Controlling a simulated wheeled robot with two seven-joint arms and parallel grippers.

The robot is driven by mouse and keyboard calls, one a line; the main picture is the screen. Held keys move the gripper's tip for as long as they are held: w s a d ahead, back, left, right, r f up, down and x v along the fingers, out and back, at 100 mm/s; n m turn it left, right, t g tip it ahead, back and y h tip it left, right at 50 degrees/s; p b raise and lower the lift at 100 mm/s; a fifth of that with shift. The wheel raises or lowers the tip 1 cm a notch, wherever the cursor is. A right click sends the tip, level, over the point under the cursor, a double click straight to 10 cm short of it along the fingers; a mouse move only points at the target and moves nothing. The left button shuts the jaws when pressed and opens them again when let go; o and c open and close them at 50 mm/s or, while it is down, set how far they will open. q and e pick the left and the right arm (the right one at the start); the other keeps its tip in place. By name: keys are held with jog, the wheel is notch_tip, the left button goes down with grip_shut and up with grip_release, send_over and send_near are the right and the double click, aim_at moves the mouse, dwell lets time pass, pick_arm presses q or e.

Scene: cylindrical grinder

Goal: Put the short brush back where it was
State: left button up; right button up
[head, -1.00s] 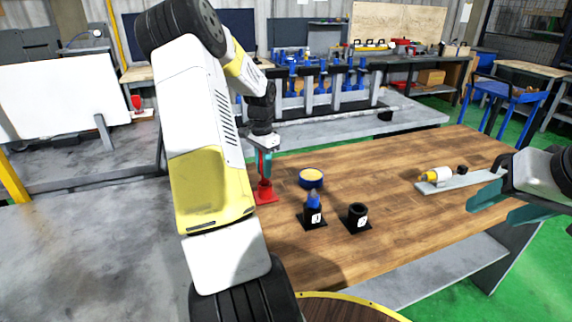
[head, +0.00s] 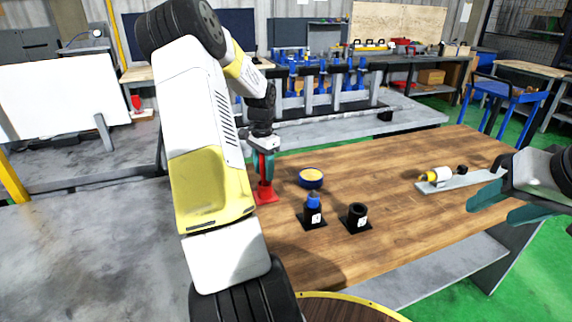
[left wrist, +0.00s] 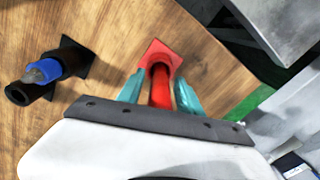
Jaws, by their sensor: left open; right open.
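A red upright piece (left wrist: 160,88) stands on a red square base (left wrist: 163,57) on the wooden table; it also shows in the head view (head: 262,168). No bristles show on it, so I cannot tell whether it is the short brush. My left gripper (head: 265,165) is open, with its teal fingers on either side of the red piece. A blue piece with a grey tip (head: 313,200) stands in a labelled black holder (head: 316,218). Beside it is a second black holder (head: 357,218) with nothing showing in it. My right gripper (head: 495,208) is open and empty at the right.
A blue round tin with yellow contents (head: 311,178) sits behind the black holders. A yellow and white bottle-like thing (head: 437,174) lies on a grey plate (head: 470,181) at the right. The wooden table (head: 410,215) is clear in its middle and front.

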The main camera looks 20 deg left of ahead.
pick_arm(q)
notch_tip(320, 180, up, 11)
jog(key=shift+f, duration=0.15)
jog(key=shift+d+r, duration=0.15)
jog(key=shift+r, duration=0.2)
jog(key=s+d+r+n+t, duration=0.1)
jog(key=s+d+r+t, duration=0.1)
jog(key=s+d+r, duration=0.45)
jog(key=s+d+r+t, duration=0.1)
jog(key=s+d+r, duration=0.2)
jog(key=d, duration=0.6)
jog(key=s+d+n+t+h, duration=0.2)
jog(key=s+d+t, duration=0.1)
jog(key=s+d, duration=0.6)
jog(key=shift+s+d+n, duration=0.4)
jog(key=shift+s, duration=1.65)
